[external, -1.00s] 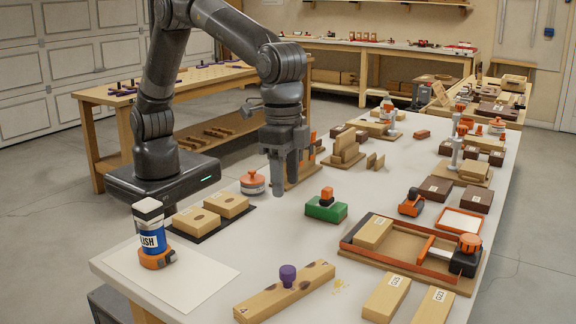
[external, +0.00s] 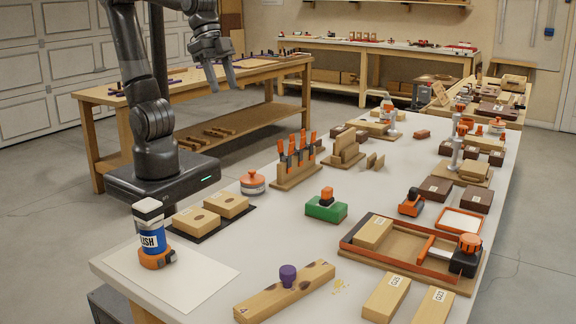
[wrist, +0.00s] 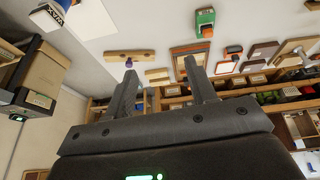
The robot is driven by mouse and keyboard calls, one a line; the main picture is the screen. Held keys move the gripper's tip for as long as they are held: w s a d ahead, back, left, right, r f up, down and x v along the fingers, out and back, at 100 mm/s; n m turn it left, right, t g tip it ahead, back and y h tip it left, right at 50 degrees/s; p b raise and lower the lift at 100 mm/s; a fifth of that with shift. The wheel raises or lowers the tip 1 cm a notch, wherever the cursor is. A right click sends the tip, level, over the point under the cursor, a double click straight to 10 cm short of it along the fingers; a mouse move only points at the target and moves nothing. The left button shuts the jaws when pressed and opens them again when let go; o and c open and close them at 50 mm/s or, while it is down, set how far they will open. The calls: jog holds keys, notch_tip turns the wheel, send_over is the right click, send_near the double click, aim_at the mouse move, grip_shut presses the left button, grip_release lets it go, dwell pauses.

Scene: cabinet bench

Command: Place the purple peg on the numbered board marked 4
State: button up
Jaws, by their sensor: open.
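A purple peg (external: 288,276) with a round top stands on a long light-wood board (external: 262,304) at the near edge of the white table. The board has dark spots and small marks near its ends; I cannot read a 4 for sure. In the wrist view the board (wrist: 150,55) lies beyond my fingers, with the small purple peg (wrist: 128,63) at it. My gripper (external: 224,90) is open and empty, raised to the left of the white table, well away from the peg. Its two spread fingers show in the wrist view (wrist: 160,88).
A blue-and-white can (external: 151,240) stands on a white sheet at the front left. A rack of orange-handled tools (external: 297,172), a green block (external: 326,209) and an orange-edged tray (external: 400,274) stand on the table. Wooden blocks (external: 386,298) lie right of the board. Another bench stands behind left.

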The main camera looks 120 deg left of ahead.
jog(key=s+a+f+t, duration=0.1)
jog(key=s+a+f, duration=0.1)
jog(key=s, duration=0.7)
jog(key=shift+s+f, duration=0.15)
jog(key=shift+f, duration=0.75)
jog(key=shift+a, duration=0.1)
